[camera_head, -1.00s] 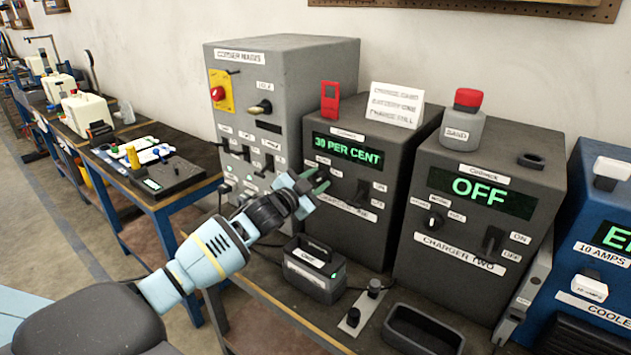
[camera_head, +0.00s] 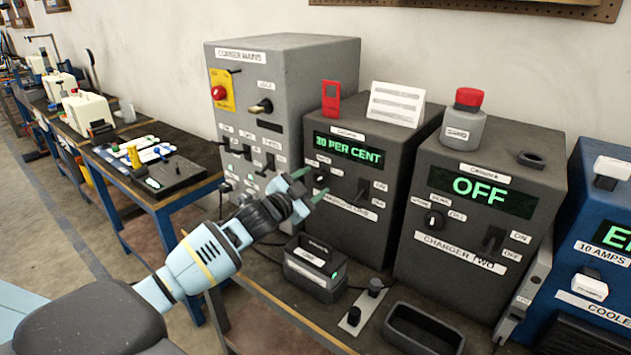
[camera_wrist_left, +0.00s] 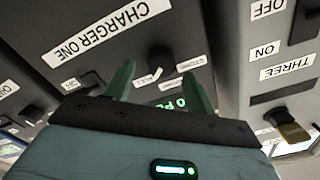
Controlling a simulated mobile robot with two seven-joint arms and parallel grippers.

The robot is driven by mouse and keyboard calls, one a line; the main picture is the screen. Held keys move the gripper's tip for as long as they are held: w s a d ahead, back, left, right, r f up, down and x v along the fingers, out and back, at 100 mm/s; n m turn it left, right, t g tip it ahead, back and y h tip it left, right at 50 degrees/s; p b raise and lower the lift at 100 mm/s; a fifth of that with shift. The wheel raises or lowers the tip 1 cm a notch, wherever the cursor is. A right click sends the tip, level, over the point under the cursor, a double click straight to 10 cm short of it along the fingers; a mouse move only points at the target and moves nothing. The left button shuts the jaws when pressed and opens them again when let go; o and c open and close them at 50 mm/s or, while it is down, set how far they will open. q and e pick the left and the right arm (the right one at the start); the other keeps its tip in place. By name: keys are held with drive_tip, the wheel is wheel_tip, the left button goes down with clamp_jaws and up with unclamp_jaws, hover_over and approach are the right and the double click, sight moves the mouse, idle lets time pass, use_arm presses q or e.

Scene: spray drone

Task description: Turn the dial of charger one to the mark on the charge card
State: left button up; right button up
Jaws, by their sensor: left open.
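Charger one (camera_head: 343,222) is a dark grey box with a green display (camera_head: 348,150) that reads "PER CENT" after a number, probably 30. Its round black dial (camera_head: 321,179) sits below the display, with small labels around it. In the left wrist view the dial (camera_wrist_left: 160,59) shows beyond and between my fingers. My left gripper (camera_head: 309,185) is open and empty in front of the dial, apparently apart from it. The white charge card (camera_head: 395,104) stands on charger one; its print is too blurred to read now. My right gripper is not in view.
Charger one's lever switch (camera_head: 362,190) is just right of the dial. Charger two (camera_head: 470,215), reading OFF, stands to the right. The corner mains cabinet (camera_head: 290,80) stands to the left. A battery (camera_head: 314,268) and an empty black tray (camera_head: 422,332) lie on the bench below.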

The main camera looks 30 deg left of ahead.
use_arm(q)
drive_tip(key=shift+s+a, duration=0.2)
drive_tip(key=shift+s, duration=2.6)
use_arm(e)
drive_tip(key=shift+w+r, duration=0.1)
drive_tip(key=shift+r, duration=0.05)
